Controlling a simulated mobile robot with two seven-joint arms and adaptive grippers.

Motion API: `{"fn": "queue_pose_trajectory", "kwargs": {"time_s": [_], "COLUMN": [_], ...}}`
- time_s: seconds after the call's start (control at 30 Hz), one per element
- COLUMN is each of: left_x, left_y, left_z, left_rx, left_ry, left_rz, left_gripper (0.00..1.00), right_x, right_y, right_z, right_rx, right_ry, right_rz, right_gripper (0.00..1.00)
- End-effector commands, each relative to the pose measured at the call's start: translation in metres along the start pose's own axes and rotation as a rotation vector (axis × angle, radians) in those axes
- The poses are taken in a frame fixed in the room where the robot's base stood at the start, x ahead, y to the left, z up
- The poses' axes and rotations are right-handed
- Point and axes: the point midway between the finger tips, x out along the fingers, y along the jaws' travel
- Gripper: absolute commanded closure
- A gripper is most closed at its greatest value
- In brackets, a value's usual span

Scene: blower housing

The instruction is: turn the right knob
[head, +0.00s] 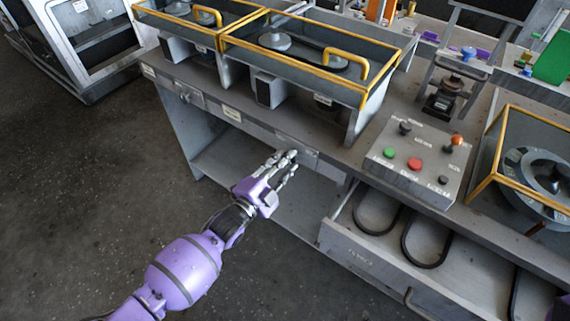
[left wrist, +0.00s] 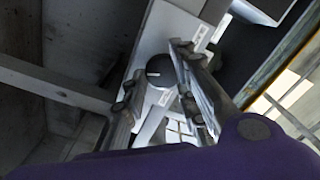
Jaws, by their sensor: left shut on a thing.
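The right knob (left wrist: 160,70) shows in the left wrist view as a dark round knob with a white pointer line, on a pale panel. My left gripper (left wrist: 157,88) has one finger on each side of it and is shut on it. In the head view my left gripper (head: 288,160) is at the bench's front edge, in front of a pale plate (head: 300,146), and its fingers hide the knob there. Another small dark knob (head: 185,97) sits on a plate further left along the same edge. My right gripper is not in view.
Yellow-framed guarded units (head: 300,65) stand on the bench above. A control box (head: 418,160) with green and red buttons is to the right. An open drawer (head: 385,265) with dark belts juts out right of my left gripper. The floor at left is clear.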

Motion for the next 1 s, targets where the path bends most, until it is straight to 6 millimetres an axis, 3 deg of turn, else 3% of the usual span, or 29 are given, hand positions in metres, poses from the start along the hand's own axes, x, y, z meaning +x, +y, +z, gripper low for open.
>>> {"fn": "queue_pose_trajectory", "kwargs": {"time_s": [0.27, 1.0], "left_x": [-0.0023, -0.0031], "left_y": [0.0085, 0.0085], "left_z": [-0.0003, -0.0043], "left_rx": [-0.152, -0.847], "left_ry": [-0.006, -0.012], "left_rz": [0.013, 0.014], "left_gripper": [1.00, 1.00], "right_x": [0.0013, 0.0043], "right_y": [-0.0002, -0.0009], "right_z": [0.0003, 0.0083], "right_rx": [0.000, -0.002], "right_ry": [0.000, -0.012], "right_rz": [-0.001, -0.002], "right_gripper": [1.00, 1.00]}}
